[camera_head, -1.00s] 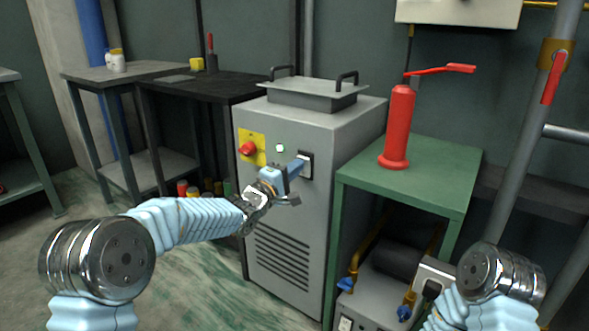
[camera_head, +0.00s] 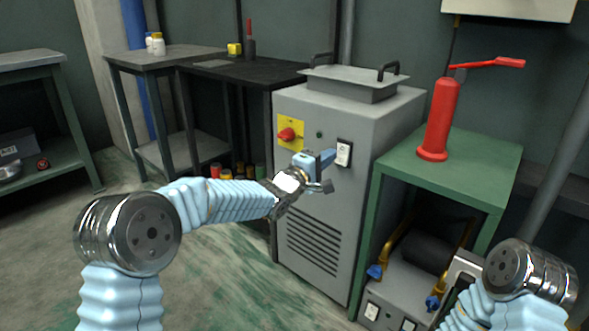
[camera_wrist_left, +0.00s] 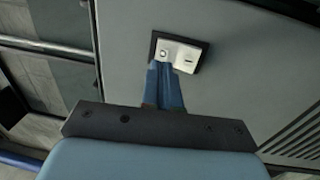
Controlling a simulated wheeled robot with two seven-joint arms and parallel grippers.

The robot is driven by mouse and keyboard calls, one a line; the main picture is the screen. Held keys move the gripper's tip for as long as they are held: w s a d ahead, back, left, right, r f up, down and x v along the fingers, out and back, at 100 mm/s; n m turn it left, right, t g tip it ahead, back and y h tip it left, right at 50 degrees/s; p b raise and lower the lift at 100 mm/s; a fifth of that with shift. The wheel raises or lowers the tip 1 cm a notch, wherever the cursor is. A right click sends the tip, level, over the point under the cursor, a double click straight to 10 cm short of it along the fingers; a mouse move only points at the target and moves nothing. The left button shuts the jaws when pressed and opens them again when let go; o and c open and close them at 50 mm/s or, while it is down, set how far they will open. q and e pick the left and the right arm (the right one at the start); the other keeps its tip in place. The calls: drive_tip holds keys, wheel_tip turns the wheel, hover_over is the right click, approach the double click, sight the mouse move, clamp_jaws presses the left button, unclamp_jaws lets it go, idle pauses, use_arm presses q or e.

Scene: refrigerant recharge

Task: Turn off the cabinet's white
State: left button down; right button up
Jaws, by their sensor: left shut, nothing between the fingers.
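The grey cabinet (camera_head: 318,196) has a white rocker switch (camera_head: 343,153) on a black plate, high on its front face. The switch also shows in the left wrist view (camera_wrist_left: 179,56), above the fingertips. A small round lamp (camera_head: 319,135) to the left of the switch is dark. A red knob (camera_head: 288,134) sits on a yellow plate farther left. My left gripper (camera_head: 331,157) is shut and empty, its blue fingertips right by the switch. Its fingers (camera_wrist_left: 164,72) overlap the switch's lower edge in the wrist view; I cannot tell whether they touch. My right gripper is out of view.
A green table (camera_head: 475,165) with a red fire-extinguisher-like cylinder (camera_head: 439,117) stands right of the cabinet. A machine with blue-handled valves (camera_head: 375,272) is under it. Dark tables (camera_head: 235,76) stand to the left. The floor in front is open.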

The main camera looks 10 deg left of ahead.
use_arm(q)
drive_tip(key=s+a+r, duration=0.1)
drive_tip(key=s+a, duration=0.5)
drive_tip(key=s, duration=0.2)
drive_tip(key=shift+s+r, duration=0.3)
drive_tip(key=shift+s, duration=0.1)
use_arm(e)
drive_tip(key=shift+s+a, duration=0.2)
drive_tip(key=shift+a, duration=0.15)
use_arm(q)
drive_tip(key=shift+a, duration=0.1)
